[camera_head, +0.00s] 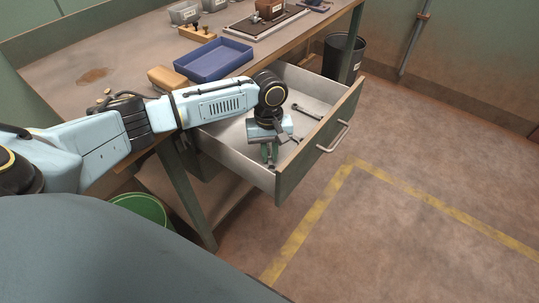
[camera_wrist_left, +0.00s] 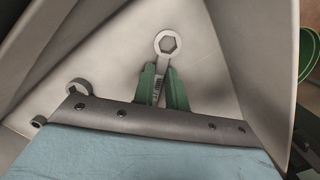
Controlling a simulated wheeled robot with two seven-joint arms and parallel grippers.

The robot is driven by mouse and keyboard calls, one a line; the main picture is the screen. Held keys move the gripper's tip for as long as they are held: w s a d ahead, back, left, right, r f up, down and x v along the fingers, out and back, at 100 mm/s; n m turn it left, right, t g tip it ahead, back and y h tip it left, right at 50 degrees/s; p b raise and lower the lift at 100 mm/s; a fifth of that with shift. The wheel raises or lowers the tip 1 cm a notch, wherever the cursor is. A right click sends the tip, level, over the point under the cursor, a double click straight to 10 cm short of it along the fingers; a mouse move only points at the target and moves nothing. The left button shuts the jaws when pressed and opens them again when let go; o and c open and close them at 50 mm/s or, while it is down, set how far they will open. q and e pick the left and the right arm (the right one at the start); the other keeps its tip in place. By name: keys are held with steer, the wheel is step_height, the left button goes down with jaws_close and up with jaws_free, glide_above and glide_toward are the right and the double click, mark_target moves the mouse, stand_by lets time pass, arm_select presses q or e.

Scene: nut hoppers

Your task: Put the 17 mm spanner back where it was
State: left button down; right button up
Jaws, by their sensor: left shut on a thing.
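My left gripper (camera_head: 269,154) points down into the open drawer (camera_head: 232,158) of the workbench. In the left wrist view its green fingers (camera_wrist_left: 161,80) are shut on a grey spanner (camera_wrist_left: 166,58) whose ring end, with a hexagonal hole, sticks out past the fingertips. The marking on its shank is too small to read. I cannot tell whether the spanner touches the drawer floor. Another spanner (camera_head: 308,112) lies in the drawer towards its far end. In the left wrist view, a ring end (camera_wrist_left: 78,87) and a smaller end (camera_wrist_left: 38,122) show beside the gripper. My right gripper is out of view.
The drawer's front panel (camera_head: 318,140) and side walls enclose the gripper closely. On the bench top are a blue tray (camera_head: 213,60), a tan block (camera_head: 167,79) and several bins. A dark bin (camera_head: 343,58) stands behind the drawer, and a green bucket (camera_head: 143,207) is below. The right-hand floor is clear.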

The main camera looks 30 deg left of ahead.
mark_target(269, 154)
arm_select(q)
steer(key=shift+f, duration=0.2)
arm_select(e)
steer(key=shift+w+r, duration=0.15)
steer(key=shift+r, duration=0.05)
arm_select(q)
steer(key=c, duration=1.9)
jaws_free()
steer(key=shift+f, duration=0.15)
steer(key=o, duration=0.5)
steer(key=shift+c, duration=0.2)
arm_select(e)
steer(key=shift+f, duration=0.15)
